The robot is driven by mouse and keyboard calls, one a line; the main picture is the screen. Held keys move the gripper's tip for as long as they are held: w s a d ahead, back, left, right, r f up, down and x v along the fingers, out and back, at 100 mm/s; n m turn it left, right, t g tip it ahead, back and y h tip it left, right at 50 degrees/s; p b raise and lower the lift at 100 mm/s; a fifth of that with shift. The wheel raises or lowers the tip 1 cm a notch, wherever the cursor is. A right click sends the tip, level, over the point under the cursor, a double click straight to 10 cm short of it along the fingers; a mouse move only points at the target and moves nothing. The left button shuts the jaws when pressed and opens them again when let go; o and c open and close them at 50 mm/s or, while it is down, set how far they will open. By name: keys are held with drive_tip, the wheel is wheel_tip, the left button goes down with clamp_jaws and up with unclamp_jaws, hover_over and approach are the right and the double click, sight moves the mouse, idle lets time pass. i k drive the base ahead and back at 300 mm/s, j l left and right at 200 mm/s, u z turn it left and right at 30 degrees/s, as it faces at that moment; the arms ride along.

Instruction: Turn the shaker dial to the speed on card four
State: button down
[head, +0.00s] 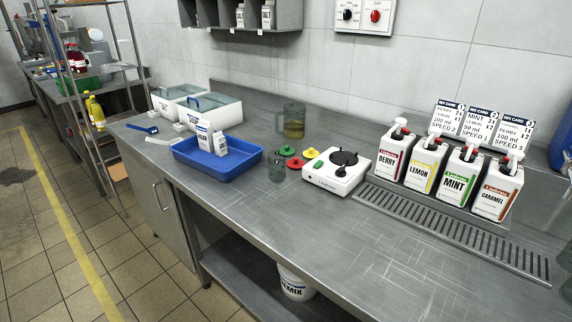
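A white shaker unit (326,181) with a black round top (344,158) stands on the steel counter, right of the middle. Its dial setting is too small to read. Three mix cards stand behind the pump bottles: a left card (447,118), a middle card (480,124) and a right card (514,133). I cannot tell which card, if any, is number four. My gripper is not in view.
Pump bottles of berry (391,155), lemon (424,165), mint (457,176) and caramel (495,189) stand beside a drain grate (450,230). Left of the shaker are coloured lids, a glass jar (277,169), a jug (293,122) and a blue tray (187,157). The front right counter is clear.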

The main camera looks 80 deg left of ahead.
sight(341, 172)
drive_tip(key=u, duration=2.1)
drive_tip(key=i+j+u, duration=0.15)
drive_tip(key=i, duration=0.35)
drive_tip(key=i+j+u, duration=0.15)
drive_tip(key=i, duration=0.35)
